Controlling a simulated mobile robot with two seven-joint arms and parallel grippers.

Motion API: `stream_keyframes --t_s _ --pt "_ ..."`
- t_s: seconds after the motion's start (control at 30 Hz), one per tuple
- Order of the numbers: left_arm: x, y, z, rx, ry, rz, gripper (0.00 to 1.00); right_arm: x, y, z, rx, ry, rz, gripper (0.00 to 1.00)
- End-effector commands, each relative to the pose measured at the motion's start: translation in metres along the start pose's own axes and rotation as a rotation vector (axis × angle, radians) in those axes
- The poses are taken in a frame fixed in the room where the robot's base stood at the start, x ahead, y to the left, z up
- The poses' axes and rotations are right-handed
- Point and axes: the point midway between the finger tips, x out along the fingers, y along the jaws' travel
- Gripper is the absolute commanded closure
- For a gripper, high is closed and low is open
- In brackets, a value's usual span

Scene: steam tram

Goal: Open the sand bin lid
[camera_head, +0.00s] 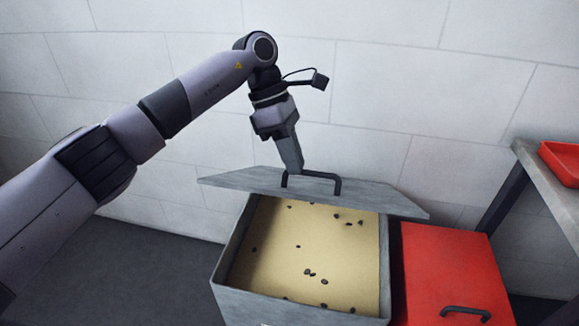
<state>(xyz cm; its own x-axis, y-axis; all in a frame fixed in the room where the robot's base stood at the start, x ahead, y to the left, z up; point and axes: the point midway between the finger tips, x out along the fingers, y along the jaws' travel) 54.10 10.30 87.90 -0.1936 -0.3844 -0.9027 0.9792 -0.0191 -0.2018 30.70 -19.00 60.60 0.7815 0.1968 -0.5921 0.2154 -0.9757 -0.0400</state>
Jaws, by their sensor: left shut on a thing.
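The sand bin (231,246) is a grey box in the lower middle, holding pale yellow sand (290,245) with several dark specks on it. Its grey lid (380,197) is raised at the back of the bin, so the sand is in view. A dark bar handle (337,186) stands on the lid. My left gripper (290,170) points down at the handle and is shut on the handle's left end. The fingertips partly hide that end. My right gripper is not in view.
A red box (450,265) with a dark handle stands right of the bin. A table (555,180) with a red tray (565,160) is at the far right. A pale block wall is close behind the lid. Dark floor is clear at left.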

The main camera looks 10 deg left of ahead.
Motion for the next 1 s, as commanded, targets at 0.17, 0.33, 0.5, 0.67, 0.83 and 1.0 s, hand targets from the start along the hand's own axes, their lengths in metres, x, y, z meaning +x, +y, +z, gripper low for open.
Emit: stream_keyframes --t_s 0.17,0.33,0.5,0.67,0.83,1.0 --pt "0.0029 0.0126 -0.0064 -0.019 0.008 0.028 1.00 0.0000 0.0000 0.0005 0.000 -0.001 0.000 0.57" --pt "0.0026 0.0137 -0.0069 -0.020 0.008 0.026 1.00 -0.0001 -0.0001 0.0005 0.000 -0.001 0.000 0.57" --pt "0.0026 0.0138 -0.0073 -0.021 0.008 0.026 1.00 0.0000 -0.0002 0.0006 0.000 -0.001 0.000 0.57" --pt "0.0024 0.0139 -0.0077 -0.022 0.008 0.027 0.74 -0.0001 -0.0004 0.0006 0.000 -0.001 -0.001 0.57" --pt "0.0007 0.0139 -0.0069 -0.022 0.007 0.029 0.62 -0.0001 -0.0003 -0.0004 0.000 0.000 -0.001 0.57" --pt "-0.0008 0.0139 -0.0063 -0.022 0.006 0.031 0.62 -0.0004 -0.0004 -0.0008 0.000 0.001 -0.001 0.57"
